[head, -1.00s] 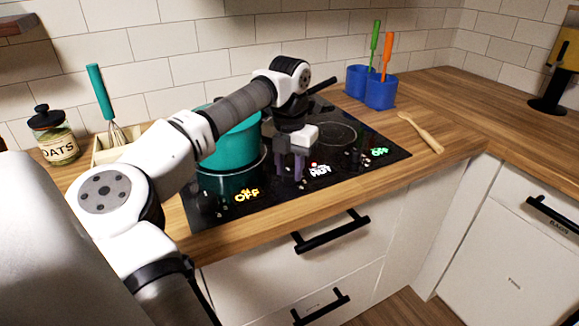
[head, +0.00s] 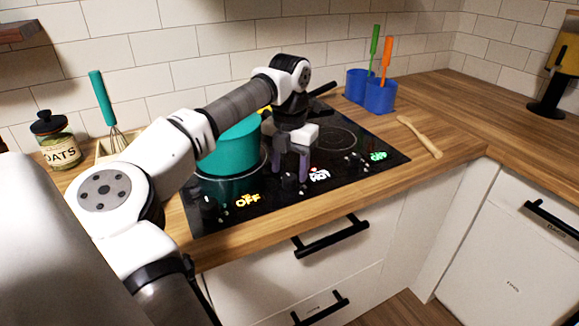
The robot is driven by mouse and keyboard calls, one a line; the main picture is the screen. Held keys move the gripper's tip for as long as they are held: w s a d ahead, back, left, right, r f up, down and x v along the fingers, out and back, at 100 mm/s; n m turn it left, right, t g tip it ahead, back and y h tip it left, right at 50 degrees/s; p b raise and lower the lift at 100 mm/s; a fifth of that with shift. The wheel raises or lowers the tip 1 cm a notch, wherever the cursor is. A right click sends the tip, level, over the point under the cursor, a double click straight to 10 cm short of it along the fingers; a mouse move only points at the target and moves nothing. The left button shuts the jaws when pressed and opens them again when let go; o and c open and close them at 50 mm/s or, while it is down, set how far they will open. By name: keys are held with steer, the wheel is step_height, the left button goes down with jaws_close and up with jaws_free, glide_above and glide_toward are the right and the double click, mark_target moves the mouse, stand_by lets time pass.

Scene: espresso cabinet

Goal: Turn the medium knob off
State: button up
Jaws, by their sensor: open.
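The black cooktop (head: 225,212) has three lit readouts along its front: an orange "OFF" (head: 247,200), a white one with a small red mark (head: 319,175), and a green "OFF" (head: 378,157). The white word is too small to read surely; it does not look like "OFF". A small dark knob (head: 289,181) shows left of the white readout. My gripper (head: 289,174) points down over it, open, with a finger on either side. Whether the fingers touch the knob cannot be told. Which knob is the medium one is not clearly marked.
A teal pot (head: 230,150) stands on the left burner, close to my arm. A dark handle (head: 322,89) shows behind my wrist. Drawer handles (head: 330,235) stick out below the counter.

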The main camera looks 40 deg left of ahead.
mark_target(289, 176)
step_height(289, 176, up, 12)
steer(key=p, duration=0.8)
